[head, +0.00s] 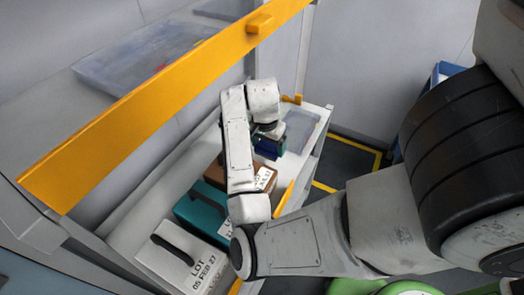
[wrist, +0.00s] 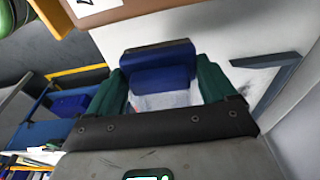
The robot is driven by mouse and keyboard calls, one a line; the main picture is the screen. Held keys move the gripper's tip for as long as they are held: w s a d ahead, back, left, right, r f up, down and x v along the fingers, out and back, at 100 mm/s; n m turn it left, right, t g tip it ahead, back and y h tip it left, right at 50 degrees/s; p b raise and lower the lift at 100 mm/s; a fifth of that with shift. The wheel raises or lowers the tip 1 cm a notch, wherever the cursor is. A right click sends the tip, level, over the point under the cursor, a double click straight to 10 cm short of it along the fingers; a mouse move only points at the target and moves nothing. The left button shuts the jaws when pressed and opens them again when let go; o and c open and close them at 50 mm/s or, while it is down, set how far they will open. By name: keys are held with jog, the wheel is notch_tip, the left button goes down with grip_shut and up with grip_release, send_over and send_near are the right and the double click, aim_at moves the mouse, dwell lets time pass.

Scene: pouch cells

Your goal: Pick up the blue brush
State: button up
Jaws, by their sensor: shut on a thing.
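The blue brush (wrist: 158,62) shows in the wrist view as a dark blue block between the two green fingers of my gripper (wrist: 161,84). My gripper is shut on it, with a finger against each side. The brush's underside and any bristles are hidden. In the head view my arm reaches over the bench, and a small blue part of the brush (head: 268,147) shows below my wrist. My fingers are mostly hidden there. I cannot tell whether the brush touches the bench.
A white case (head: 180,262), a teal case (head: 203,214) and a brown case (head: 215,173) stand in a row on the bench (head: 135,215). A grey tray (head: 316,122) lies beyond the brush. A yellow-edged sash (head: 150,105) hangs above. A blue bin (head: 440,73) is at right.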

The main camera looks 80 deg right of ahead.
jog(key=s+a+r+p, duration=0.1)
jog(key=s+a+r, duration=0.4)
jog(key=s, duration=0.5)
jog(key=shift+r, duration=0.95)
jog(key=shift+s, duration=0.1)
